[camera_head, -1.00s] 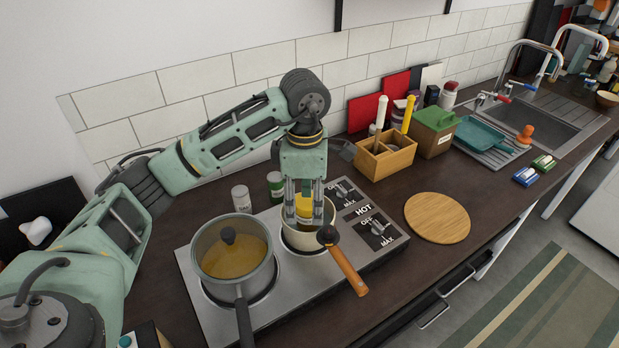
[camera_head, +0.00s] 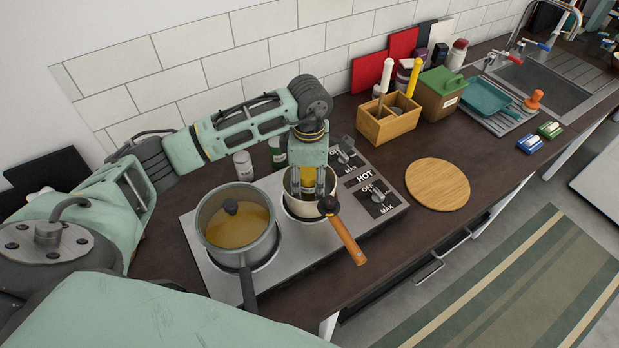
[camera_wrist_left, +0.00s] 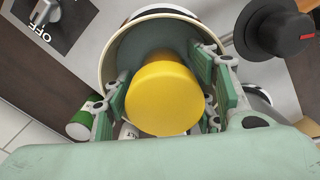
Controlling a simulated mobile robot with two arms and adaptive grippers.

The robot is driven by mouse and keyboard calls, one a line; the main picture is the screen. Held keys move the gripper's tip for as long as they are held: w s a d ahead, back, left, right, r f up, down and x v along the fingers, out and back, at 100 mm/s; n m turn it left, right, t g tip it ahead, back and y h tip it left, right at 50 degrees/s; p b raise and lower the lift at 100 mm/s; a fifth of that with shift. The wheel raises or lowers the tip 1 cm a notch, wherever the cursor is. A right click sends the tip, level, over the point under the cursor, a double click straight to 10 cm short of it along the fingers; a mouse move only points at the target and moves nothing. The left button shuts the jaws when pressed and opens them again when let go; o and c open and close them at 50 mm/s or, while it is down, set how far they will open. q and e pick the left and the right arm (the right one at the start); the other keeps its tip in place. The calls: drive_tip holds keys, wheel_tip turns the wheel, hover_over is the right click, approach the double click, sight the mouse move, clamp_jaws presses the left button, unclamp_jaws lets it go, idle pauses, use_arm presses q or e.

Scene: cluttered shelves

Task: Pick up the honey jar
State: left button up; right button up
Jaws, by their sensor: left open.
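The honey jar is most likely the thing with the round yellow top (camera_wrist_left: 165,97) in the left wrist view. It stands inside a small cream pot (camera_wrist_left: 118,62) on the hob. In the head view the pot (camera_head: 294,208) shows, with only a bit of yellow (camera_head: 309,178) behind the fingers; the jar's body is mostly hidden. My left gripper (camera_head: 309,190) points down into the pot. In the left wrist view its fingers (camera_wrist_left: 168,92) are apart on either side of the yellow top, close to it. My right gripper is not in view.
A grey pot (camera_head: 236,228) with yellowish content stands left on the hob (camera_head: 205,272). The small pot's orange-brown handle (camera_head: 347,240) points toward the front. Two small cans (camera_head: 243,165) stand behind. A round board (camera_head: 437,184) and wooden caddy (camera_head: 388,124) lie right.

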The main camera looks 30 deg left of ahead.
use_arm(q)
wheel_tip(320, 180, down, 2)
drive_tip(key=shift+s, duration=0.1)
drive_tip(key=shift+f, duration=0.3)
drive_tip(key=shift+c, duration=0.6)
drive_tip(key=c, duration=0.9)
drive_tip(key=shift+r, duration=0.15)
clamp_jaws()
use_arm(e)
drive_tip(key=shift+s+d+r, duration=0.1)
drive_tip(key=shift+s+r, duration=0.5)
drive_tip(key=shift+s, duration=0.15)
